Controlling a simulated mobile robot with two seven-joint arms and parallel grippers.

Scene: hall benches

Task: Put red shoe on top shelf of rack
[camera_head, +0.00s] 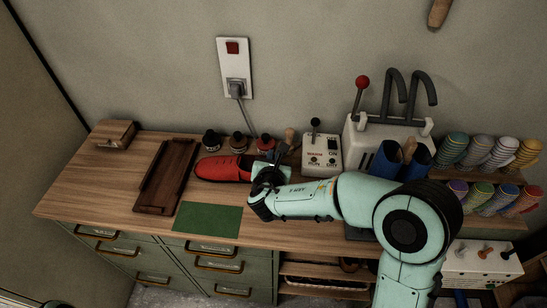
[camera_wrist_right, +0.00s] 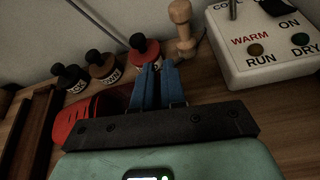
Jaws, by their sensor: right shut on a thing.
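The red shoe (camera_head: 222,168) is on the wooden bench top, its toe to the left and its heel end hidden by my right gripper (camera_head: 272,165). My right gripper is shut on the shoe at the heel end. In the right wrist view the blue fingers (camera_wrist_right: 158,85) are close together, with the red shoe (camera_wrist_right: 85,118) behind and left of them. Whether the sole touches the bench is hard to tell. Wooden slatted shelves (camera_head: 322,271), which may be the rack, show below the bench top, partly hidden by my right arm. My left gripper is out of view.
A brown wooden tray (camera_head: 166,177), green mat (camera_head: 208,219) and brush-like wooden block (camera_head: 114,133) lie left. Small bottles (camera_head: 237,142) stand behind the shoe. A white control box (camera_head: 321,153) and a boot-dryer-like machine (camera_head: 385,130) stand right, near colourful spools (camera_head: 482,150).

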